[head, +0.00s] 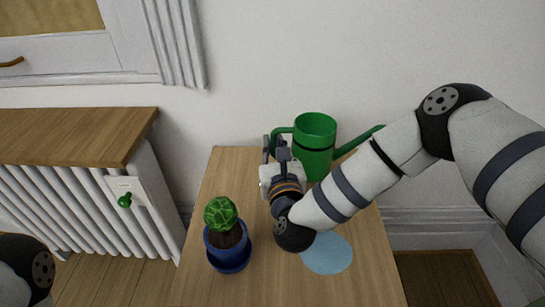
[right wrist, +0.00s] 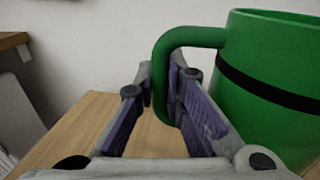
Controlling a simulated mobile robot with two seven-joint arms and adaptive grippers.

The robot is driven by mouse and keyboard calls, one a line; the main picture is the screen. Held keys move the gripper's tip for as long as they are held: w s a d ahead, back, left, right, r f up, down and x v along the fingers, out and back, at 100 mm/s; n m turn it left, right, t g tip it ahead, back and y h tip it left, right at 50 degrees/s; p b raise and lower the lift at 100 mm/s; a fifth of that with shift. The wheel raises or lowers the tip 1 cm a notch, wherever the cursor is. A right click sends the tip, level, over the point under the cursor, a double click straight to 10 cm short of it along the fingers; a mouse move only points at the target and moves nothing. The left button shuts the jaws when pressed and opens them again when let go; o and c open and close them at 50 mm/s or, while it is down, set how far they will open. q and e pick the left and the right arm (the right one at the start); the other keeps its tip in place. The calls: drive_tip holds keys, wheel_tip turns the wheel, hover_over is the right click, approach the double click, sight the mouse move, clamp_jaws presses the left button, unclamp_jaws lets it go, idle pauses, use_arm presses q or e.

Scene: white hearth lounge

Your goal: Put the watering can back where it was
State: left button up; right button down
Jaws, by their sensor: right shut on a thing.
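A green watering can (head: 314,131) with a dark band stands upright at the far end of the wooden table, its spout pointing right. It also fills the right of the right wrist view (right wrist: 265,85). My right gripper (head: 277,146) is at the can's left side, shut on its handle (right wrist: 188,40), which passes between the fingers (right wrist: 165,92). Whether the can's base touches the table is hidden by my right arm. A flat light-blue round patch (head: 328,254) lies on the table nearer me. My left gripper is out of view; only part of my left arm shows at the lower left.
A cactus in a blue pot (head: 226,239) on a blue saucer (head: 230,262) stands at the table's left front. The table (head: 365,285) is bare at its front right. A white radiator (head: 70,212) with a wooden top stands left; a white wall is behind.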

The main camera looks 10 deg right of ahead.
sight(274, 158)
drive_tip(key=shift+w+f+b, duration=0.15)
drive_tip(key=shift+w+f, duration=0.05)
drive_tip(key=shift+f, duration=0.75)
drive_tip(key=shift+w+f+b, duration=0.15)
drive_tip(key=shift+w+f, duration=0.05)
drive_tip(key=shift+f, duration=0.7)
drive_tip(key=shift+f, duration=0.15)
drive_tip(key=c, duration=1.7)
unclamp_jaws()
drive_tip(key=shift+s, duration=0.1)
drive_tip(key=shift+r, duration=0.2)
drive_tip(key=s, duration=0.8)
drive_tip(key=s+a, duration=0.1)
drive_tip(key=s, duration=0.3)
